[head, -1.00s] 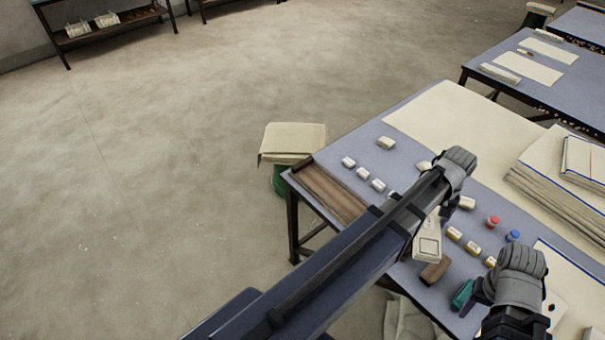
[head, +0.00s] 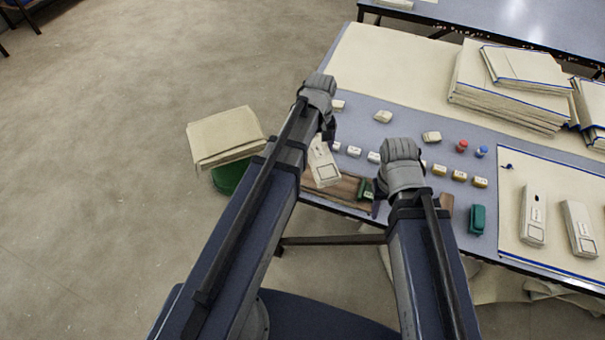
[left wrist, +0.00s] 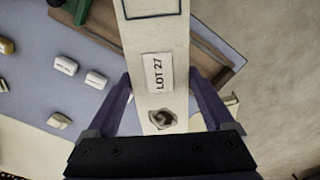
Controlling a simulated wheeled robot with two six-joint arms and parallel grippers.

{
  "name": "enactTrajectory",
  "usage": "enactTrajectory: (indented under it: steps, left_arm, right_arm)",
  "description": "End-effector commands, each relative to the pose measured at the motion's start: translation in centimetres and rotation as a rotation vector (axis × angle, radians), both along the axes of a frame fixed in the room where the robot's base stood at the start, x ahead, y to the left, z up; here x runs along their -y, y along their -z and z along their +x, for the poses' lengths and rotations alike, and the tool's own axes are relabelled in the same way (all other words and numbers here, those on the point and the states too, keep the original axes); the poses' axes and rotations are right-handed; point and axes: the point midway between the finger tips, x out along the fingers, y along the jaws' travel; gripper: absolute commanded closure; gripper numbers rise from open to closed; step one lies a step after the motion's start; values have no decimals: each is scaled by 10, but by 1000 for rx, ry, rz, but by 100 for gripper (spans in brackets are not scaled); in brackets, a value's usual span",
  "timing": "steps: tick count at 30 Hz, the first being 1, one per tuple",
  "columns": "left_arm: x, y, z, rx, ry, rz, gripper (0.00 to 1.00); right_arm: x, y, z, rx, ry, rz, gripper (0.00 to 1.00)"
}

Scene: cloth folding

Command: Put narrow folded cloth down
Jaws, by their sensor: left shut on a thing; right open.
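The narrow folded cloth (head: 321,166) is a pale strip with a printed square. In the left wrist view it (left wrist: 157,40) carries a "LOT 27" label. My left gripper (head: 325,130) is shut on its end, with a finger on each side in the left wrist view (left wrist: 163,115). The cloth hangs over or beside the brown wooden tray (head: 335,195) at the table's near left end; its height is unclear. My right gripper (head: 402,165) is open above the near table edge; its fingertips are largely hidden.
Two similar strips (head: 533,215) lie on a blue-edged cream sheet (head: 510,180) at right. A cloth stack (head: 225,137) sits on a green base left of the table. Small blocks and red and blue caps (head: 462,146) dot the table (head: 410,115). Large folded cloths (head: 505,100) lie behind.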

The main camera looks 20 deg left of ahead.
Motion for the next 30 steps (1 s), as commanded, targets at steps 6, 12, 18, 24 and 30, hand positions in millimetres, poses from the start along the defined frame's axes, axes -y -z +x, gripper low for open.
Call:
enactTrajectory:
  steps: [6,12,18,24,30]
  left_arm:
    - [1,6,-2,-1,-324,0,85]
    - [2,11,-3,-1,-674,0,85]
    - [2,13,-3,-1,-876,0,85]
    - [2,13,-3,-1,-919,0,85]
    - [2,29,-3,-1,-916,0,85]
  right_arm:
    - [0,6,0,0,0,0,50]
    - [0,11,0,0,0,0,50]
    - [0,13,0,0,0,0,50]
    - [0,13,0,0,0,0,50]
    - [0,29,0,0,0,0,50]
